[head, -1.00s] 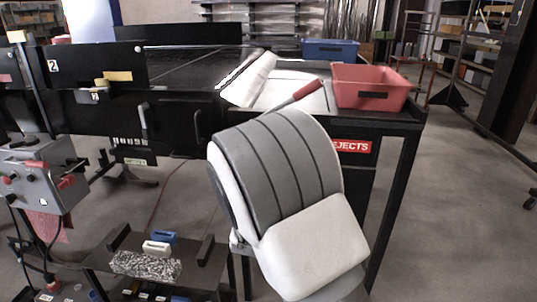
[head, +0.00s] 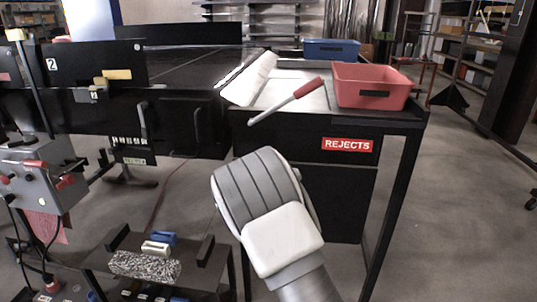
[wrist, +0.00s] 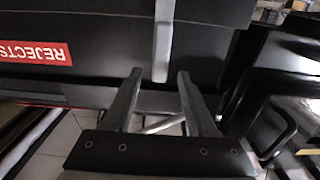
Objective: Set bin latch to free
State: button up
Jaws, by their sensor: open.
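A lever with a red grip (head: 308,88) and a pale grey shaft (head: 270,108) slants across the top front edge of the black rejects cabinet (head: 275,133). In the wrist view a grey bar (wrist: 163,38), probably this shaft, runs down the dark cabinet face, and its end shows between my fingertips. My gripper (wrist: 159,74) is open with nothing held; whether it touches the bar I cannot tell. In the head view my arm's grey and white link stands in front of the cabinet and hides the gripper. No "free" marking is readable.
A red bin (head: 372,88) stands on the cabinet top, with a blue bin (head: 331,49) behind it. A red REJECTS label (head: 347,145) is on the front. A grey control box (head: 42,178) and a low shelf (head: 200,268) are at left.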

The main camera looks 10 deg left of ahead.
jog(key=shift+w+d, duration=0.1)
jog(key=shift+w, duration=2.4)
grip_shut()
